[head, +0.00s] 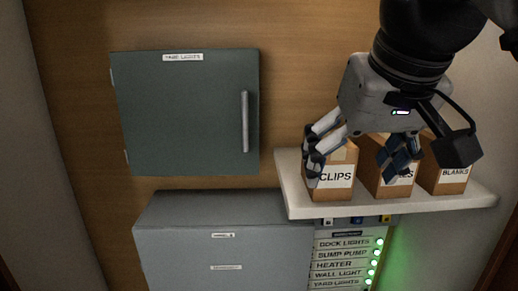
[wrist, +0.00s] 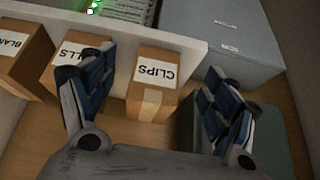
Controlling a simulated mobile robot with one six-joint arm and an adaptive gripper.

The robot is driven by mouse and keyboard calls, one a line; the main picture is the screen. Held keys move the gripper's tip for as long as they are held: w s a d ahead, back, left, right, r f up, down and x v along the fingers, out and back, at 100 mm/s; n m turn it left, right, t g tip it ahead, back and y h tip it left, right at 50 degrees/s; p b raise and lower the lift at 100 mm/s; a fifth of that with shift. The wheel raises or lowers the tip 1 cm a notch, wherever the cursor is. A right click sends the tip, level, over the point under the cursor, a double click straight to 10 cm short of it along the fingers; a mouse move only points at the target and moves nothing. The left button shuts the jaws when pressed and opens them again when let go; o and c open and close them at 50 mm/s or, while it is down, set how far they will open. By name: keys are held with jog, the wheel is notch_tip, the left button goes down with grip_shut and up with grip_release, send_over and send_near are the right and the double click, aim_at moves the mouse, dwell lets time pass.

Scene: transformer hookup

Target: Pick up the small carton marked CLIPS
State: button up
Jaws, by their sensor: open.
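The small brown carton marked CLIPS (head: 333,181) stands on the white shelf, leftmost of three in the head view. In the wrist view the CLIPS carton (wrist: 151,92) appears between the two fingers, with its label upside down. My gripper (head: 350,160) is open, with its fingers spread on either side of this carton; its body partly covers the cartons' tops in the head view. I cannot tell whether either finger touches the carton.
The middle carton (wrist: 66,61), its label partly hidden, and the BLANKS carton (head: 452,178) stand close by on the shelf (head: 300,207). A grey wall cabinet (head: 185,115) with a handle is to the left. A grey box (head: 215,235) and labelled panel (head: 343,255) with green lights are below.

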jog(key=w+p, duration=0.1)
jog(key=w, duration=0.4)
jog(key=shift+w, duration=0.1)
jog(key=w, duration=0.1)
jog(key=w+p, duration=0.1)
jog(key=w, duration=0.3)
jog(key=shift+f, duration=0.35)
jog(key=shift+w+f, duration=0.15)
jog(key=shift+f, duration=0.1)
jog(key=shift+s, duration=0.35)
jog(key=shift+c, duration=0.2)
jog(key=shift+w, duration=0.2)
jog(key=c, duration=0.4)
jog(key=shift+s, duration=0.1)
jog(key=shift+c, duration=1.4)
jog(key=c, duration=0.5)
jog(key=shift+r, duration=0.1)
